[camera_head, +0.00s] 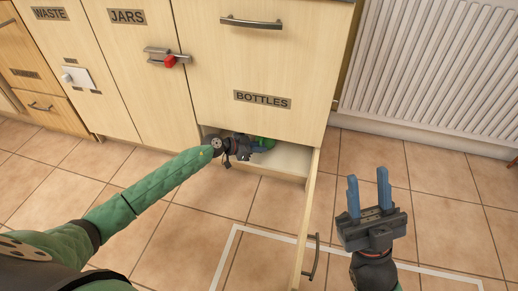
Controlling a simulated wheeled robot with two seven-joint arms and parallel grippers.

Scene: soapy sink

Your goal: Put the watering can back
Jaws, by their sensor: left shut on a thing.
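A green object (265,142), probably the watering can, shows only in part inside the low open compartment under the BOTTLES front. My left gripper (257,147) reaches into that compartment and is shut on the green object. The upper cabinet front and the gripper hide most of it, so its shape and whether it touches the compartment floor cannot be told. My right gripper (368,194) is at the right above the floor, with its two blue fingers apart and nothing between them.
The compartment's white floor (290,158) is bare at the right. Its door (306,225) stands open toward me, between my two grippers. The drawer marked BOTTLES (235,60) is shut above. A radiator (430,70) is at the right. The tiled floor (170,240) is clear.

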